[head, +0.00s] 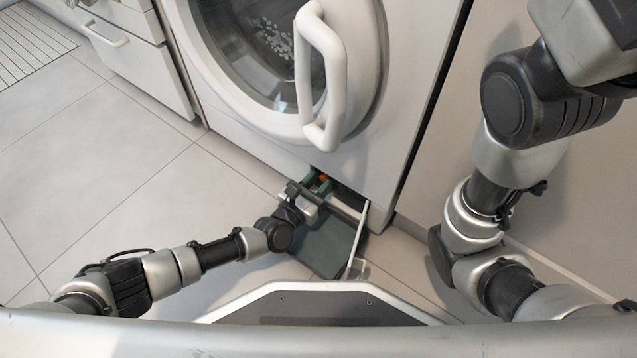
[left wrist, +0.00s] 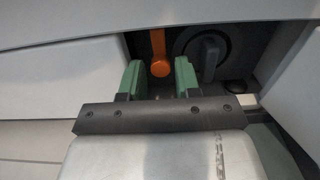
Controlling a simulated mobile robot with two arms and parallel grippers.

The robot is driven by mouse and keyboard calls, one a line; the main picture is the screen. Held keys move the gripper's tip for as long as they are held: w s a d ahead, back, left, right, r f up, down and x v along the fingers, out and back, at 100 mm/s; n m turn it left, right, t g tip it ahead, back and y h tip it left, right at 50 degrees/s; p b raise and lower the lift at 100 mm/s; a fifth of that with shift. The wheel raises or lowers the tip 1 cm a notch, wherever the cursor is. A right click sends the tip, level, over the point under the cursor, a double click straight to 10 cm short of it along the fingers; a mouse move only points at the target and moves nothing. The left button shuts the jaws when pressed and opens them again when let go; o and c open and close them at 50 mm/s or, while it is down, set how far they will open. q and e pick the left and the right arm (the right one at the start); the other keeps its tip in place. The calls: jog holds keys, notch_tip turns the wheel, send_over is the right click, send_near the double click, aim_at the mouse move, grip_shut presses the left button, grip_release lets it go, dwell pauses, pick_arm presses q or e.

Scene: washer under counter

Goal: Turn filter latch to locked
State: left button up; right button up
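The orange filter latch (left wrist: 159,52) hangs upright inside the dark recess at the washer's bottom in the left wrist view; a small orange bit of it (head: 323,179) shows in the head view. A round dark filter knob (left wrist: 207,55) sits to its right. My left gripper (left wrist: 158,78) has its two green fingers apart, one on each side of the latch's lower end as seen from the wrist; I cannot tell whether they touch it. In the head view the left gripper (head: 318,186) is at the recess opening. My right gripper is out of view.
The washer (head: 405,60) has its round door closed, with a large white handle (head: 335,75) above the recess. An open flap (head: 362,232) stands beside my left gripper. A dark green panel (head: 327,247) lies below it. Tiled floor (head: 85,190) is free at left.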

pick_arm(q)
grip_shut()
jog(key=shift+m, duration=0.7)
grip_release()
